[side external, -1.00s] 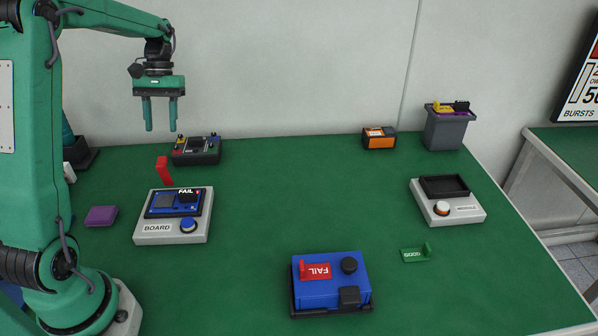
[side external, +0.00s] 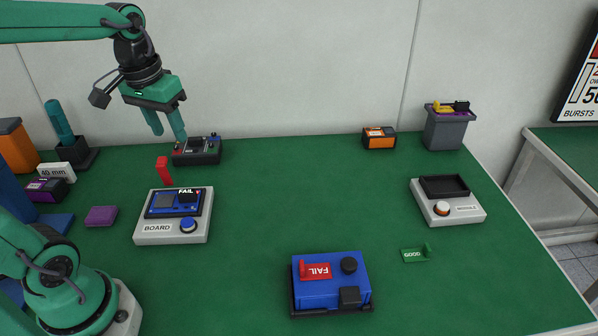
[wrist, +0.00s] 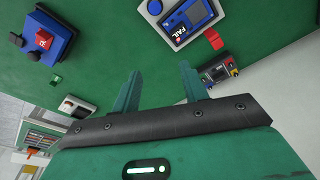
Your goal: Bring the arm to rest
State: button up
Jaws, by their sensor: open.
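My gripper (side external: 165,124) is open and empty, raised in the air over the back left of the table. Its two green fingers point down and tilt in the side view. In the wrist view, its fingers (wrist: 160,92) are apart with nothing between them. A black tester box with knobs (side external: 197,151) stands on the table just below and to the right of the fingers. The board station (side external: 172,235), a grey base with a blue unit marked FAIL, sits in front of it with a red flag (side external: 164,170) beside it.
A blue box with a red FAIL tag (side external: 330,285) is at front centre. A green GOOD tag (side external: 414,255), a grey module station (side external: 470,212), an orange box (side external: 379,138) and a grey bin (side external: 446,130) are to the right. A purple block (side external: 101,215) lies left. The table's middle is clear.

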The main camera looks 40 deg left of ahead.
jog(key=s+d+f+m+t, duration=0.1)
jog(key=s+d+m+t, duration=0.2)
jog(key=s+d, duration=0.3)
jog(key=shift+t, duration=0.4)
jog(key=shift+f, duration=0.1)
dwell(1.4)
